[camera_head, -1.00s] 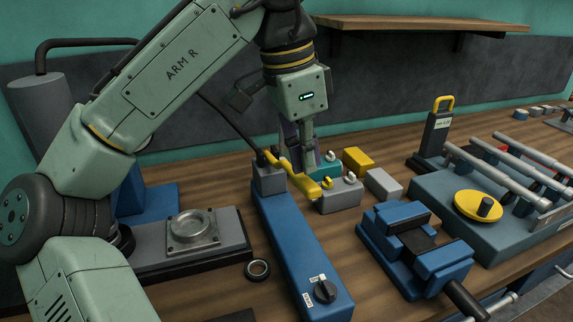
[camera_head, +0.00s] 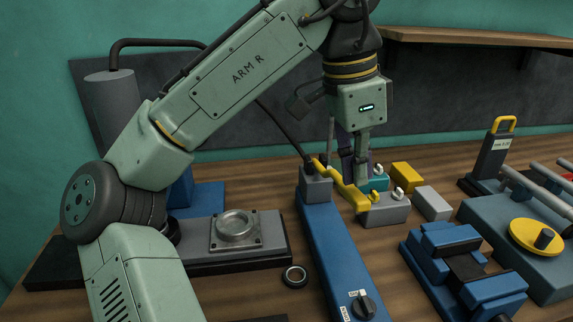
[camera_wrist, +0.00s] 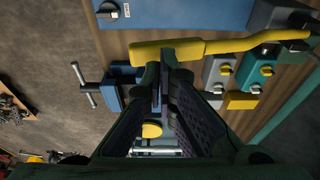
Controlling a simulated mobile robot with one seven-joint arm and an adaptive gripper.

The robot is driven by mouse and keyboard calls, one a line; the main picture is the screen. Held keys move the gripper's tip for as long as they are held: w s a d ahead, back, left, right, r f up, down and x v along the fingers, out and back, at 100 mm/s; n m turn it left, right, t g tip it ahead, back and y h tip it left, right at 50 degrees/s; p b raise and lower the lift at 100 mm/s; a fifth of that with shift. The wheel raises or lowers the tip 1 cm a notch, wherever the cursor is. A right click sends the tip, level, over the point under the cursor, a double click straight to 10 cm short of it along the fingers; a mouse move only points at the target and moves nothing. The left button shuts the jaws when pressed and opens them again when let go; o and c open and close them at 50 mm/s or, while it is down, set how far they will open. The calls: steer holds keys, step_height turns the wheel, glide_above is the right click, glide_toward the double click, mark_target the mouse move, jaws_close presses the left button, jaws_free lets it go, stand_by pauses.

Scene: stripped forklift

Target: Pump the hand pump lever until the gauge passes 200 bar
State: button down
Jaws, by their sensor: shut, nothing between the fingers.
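The hand pump has a long blue body (camera_head: 340,245) with a grey block (camera_head: 316,184) at its far end. Its yellow lever (camera_head: 346,188) slopes down to the right from that block. The lever also lies across the wrist view (camera_wrist: 195,48), its thick grip at the left. My gripper (camera_head: 358,178) points down beside the lever, shut and empty. In the wrist view the fingertips (camera_wrist: 163,72) are close to the lever's grip; I cannot tell whether they touch it. A black knob (camera_head: 363,306) sits at the body's near end. I can make out no gauge face.
Grey, teal and yellow blocks (camera_head: 406,172) with rings stand right of the lever. A blue vise (camera_head: 455,262) is at the front right. A grey fixture with a round metal cup (camera_head: 236,226) is at the left, with a loose ring (camera_head: 294,276) near it.

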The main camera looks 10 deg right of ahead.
mark_target(355, 193)
stand_by(0.5)
step_height(355, 193, down, 11)
steer(key=b, duration=0.5)
step_height(355, 193, up, 7)
steer(key=p, duration=0.6)
steer(key=shift+f+p, duration=0.15)
steer(key=shift+p, duration=0.25)
steer(key=shift+r+b, duration=0.3)
steer(key=shift+r, duration=0.8)
